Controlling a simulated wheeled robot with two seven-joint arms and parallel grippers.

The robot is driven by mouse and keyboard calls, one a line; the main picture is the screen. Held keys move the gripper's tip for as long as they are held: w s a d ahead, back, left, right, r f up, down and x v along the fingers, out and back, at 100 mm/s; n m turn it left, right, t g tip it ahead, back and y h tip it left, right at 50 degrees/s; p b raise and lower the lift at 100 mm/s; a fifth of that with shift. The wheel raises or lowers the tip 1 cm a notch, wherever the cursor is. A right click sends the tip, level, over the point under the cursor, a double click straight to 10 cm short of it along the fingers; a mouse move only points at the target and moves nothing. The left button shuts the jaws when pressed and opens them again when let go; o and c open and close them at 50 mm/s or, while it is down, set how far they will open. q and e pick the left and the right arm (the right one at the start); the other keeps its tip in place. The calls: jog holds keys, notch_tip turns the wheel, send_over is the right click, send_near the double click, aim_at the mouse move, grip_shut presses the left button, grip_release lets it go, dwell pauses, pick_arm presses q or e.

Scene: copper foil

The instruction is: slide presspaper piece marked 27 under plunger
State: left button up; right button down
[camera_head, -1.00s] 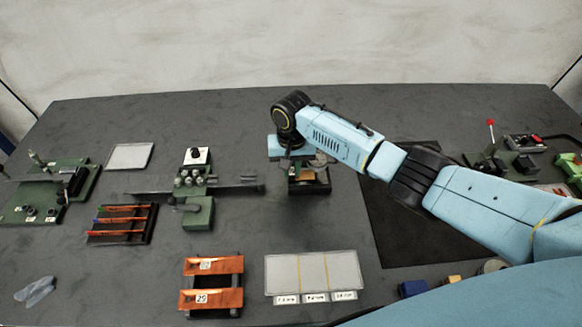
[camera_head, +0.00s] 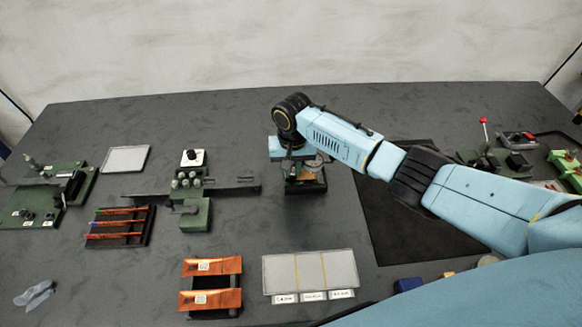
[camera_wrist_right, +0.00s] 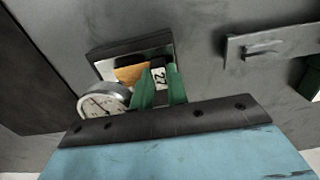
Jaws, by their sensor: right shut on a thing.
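The presspaper piece (camera_wrist_right: 132,74) is tan, with a white tag marked 27 (camera_wrist_right: 159,78), in the right wrist view. It lies over the bright plate of a small dark-based gauge stand (camera_wrist_right: 105,50). A round dial gauge (camera_wrist_right: 103,102) is beside it. My right gripper (camera_head: 292,158) is at the stand and shut on the piece; its jaws are mostly hidden in the head view. Two green parts flank the tag; I cannot tell whether they belong to the stand. The plunger tip is hidden, so its contact with the piece cannot be seen. My left gripper is out of view.
Left of the stand is a green fixture with a long bar (camera_head: 235,187). In front are a rack of copper strips (camera_head: 212,265) and a pale three-part tray (camera_head: 310,268). A dark mat (camera_head: 400,220) lies under my right arm.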

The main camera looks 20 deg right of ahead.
jog(key=shift+d, duration=0.35)
dwell(0.3)
jog(key=c, duration=1.7)
grip_release()
jog(key=shift+s+d, duration=0.1)
jog(key=shift+r+p, duration=0.1)
jog(key=shift+p, duration=0.3)
jog(key=shift+d+r+p, duration=0.15)
jog(key=shift+r+p, duration=1.25)
jog(key=shift+p, duration=0.5)
jog(key=shift+c, duration=0.2)
